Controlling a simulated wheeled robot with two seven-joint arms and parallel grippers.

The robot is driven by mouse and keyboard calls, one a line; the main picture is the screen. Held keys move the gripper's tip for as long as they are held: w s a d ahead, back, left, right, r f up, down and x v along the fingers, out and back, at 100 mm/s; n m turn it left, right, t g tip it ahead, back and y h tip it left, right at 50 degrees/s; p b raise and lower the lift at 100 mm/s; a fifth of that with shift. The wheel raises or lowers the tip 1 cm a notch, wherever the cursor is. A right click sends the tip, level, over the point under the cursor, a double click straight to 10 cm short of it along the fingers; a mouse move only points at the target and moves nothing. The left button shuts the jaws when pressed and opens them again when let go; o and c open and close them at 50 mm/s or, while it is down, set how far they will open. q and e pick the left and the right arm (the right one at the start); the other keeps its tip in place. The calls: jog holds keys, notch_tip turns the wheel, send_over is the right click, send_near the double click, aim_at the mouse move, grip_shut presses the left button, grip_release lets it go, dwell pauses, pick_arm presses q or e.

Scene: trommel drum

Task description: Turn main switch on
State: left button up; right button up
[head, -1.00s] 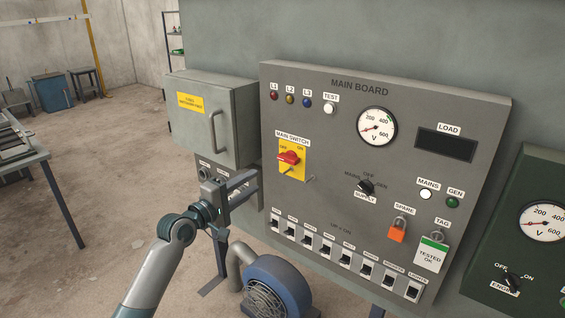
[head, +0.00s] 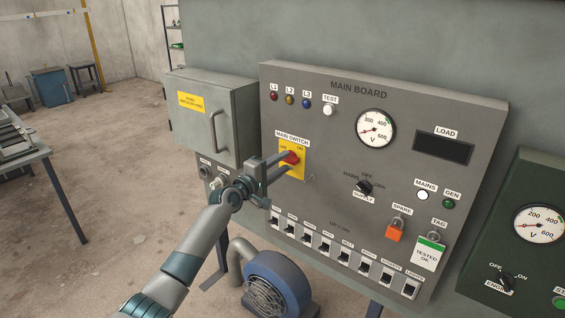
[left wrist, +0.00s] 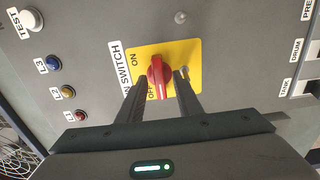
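The main switch is a red knob (head: 291,157) on a yellow plate (head: 298,172) at the left of the grey main board. In the left wrist view the knob (left wrist: 160,72) stands between my left gripper's fingertips (left wrist: 159,88). The fingers are apart, with a gap visible at least on the left side of the knob; I cannot tell whether either touches it. The OFF label is partly hidden by the gripper; the ON label shows. In the head view my left gripper (head: 275,165) reaches the plate from the lower left. My right gripper is not in view.
A grey box with a handle (head: 214,130) stands left of the board. A row of small black switches (head: 325,249) runs along the board's lower edge. The supply selector (head: 364,187) is to the right. A blue blower (head: 277,285) sits below.

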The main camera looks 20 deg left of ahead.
pick_arm(q)
jog(key=shift+w+d, duration=0.1)
jog(key=shift+w, duration=0.25)
grip_shut()
